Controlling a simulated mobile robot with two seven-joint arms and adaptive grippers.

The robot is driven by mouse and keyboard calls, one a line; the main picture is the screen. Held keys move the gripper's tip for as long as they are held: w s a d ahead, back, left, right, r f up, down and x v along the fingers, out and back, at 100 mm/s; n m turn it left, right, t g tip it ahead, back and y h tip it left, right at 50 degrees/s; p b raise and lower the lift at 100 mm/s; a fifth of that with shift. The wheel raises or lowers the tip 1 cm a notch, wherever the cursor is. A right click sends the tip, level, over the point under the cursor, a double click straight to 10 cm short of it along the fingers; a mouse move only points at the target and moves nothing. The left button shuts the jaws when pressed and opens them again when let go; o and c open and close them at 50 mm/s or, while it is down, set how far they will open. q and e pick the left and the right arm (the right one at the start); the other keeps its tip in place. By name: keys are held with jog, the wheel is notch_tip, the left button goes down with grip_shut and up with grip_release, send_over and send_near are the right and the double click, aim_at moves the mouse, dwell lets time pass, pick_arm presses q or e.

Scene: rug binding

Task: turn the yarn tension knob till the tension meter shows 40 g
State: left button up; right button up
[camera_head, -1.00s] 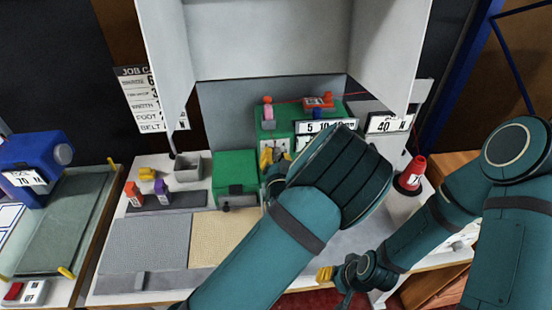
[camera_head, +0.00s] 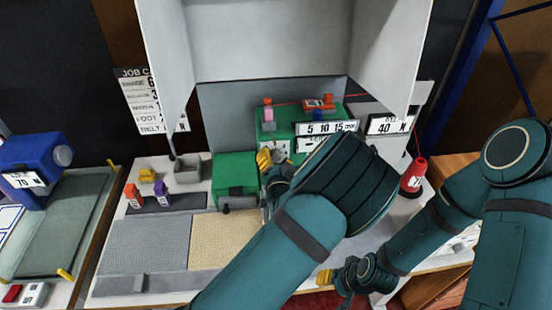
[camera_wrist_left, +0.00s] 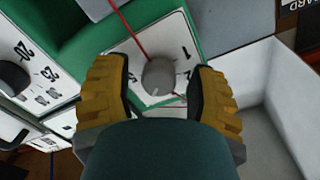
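A round grey knob (camera_wrist_left: 158,74) stands on a white numbered plate (camera_wrist_left: 128,58) on green housing in the left wrist view. My left gripper (camera_wrist_left: 160,95) is open, with yellow fingers on either side of the knob and a gap to each. In the head view my left gripper (camera_head: 270,162) is in front of the green machine (camera_head: 268,120), partly hidden by its wrist.
A red yarn cone (camera_head: 413,175) stands at the right; red yarn crosses the machine. A 40 N sign (camera_head: 386,125) is behind my arm. A green box (camera_head: 236,172) stands left of the left gripper, near a grey bin (camera_head: 188,170). Pads cover the bench's front left.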

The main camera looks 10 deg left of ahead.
pick_arm(q)
jog(key=shift+r, duration=0.1)
jog(key=v, duration=1.2)
dwell(0.4)
